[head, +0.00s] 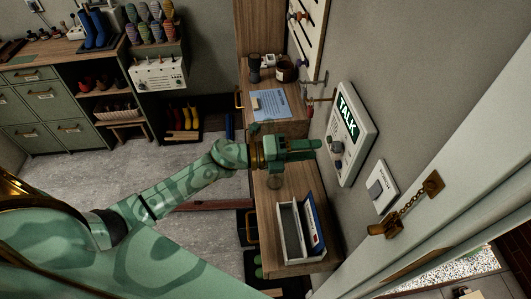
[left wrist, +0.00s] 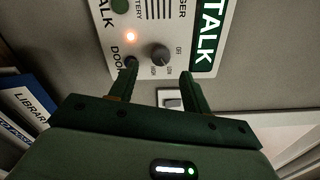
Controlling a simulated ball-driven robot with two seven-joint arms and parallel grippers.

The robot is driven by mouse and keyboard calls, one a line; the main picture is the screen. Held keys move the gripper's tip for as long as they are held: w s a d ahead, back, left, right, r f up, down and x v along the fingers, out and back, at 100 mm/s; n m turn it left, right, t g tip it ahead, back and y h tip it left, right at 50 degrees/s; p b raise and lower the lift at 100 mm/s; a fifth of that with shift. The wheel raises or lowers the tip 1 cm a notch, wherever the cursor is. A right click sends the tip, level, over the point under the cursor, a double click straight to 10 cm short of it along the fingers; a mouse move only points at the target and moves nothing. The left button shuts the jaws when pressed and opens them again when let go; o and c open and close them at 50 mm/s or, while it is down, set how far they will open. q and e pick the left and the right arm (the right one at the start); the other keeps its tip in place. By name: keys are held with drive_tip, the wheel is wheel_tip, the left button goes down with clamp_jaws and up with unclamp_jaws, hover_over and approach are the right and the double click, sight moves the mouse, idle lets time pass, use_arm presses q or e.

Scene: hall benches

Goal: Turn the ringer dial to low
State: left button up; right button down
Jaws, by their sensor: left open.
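The intercom panel (head: 358,138), white with a green TALK strip, is on the wall right of centre in the head view. In the left wrist view the panel (left wrist: 180,15) shows the round grey ringer dial (left wrist: 160,54), with OFF, LOW and HIGH printed around it. I cannot clearly tell which mark it points to. My right gripper is not in view.
A white wall switch (head: 382,183) is right of the panel, near a brass door chain (head: 405,204). Below my arm, a wooden shelf (head: 268,207) holds an open white box (head: 290,232). A blue paper (head: 272,105) lies on the bench behind. Floor space is clear at left.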

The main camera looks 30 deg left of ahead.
use_arm(q)
drive_tip(key=b+v, duration=0.1)
drive_tip(key=v, duration=1)
drive_tip(key=shift+b, duration=0.4)
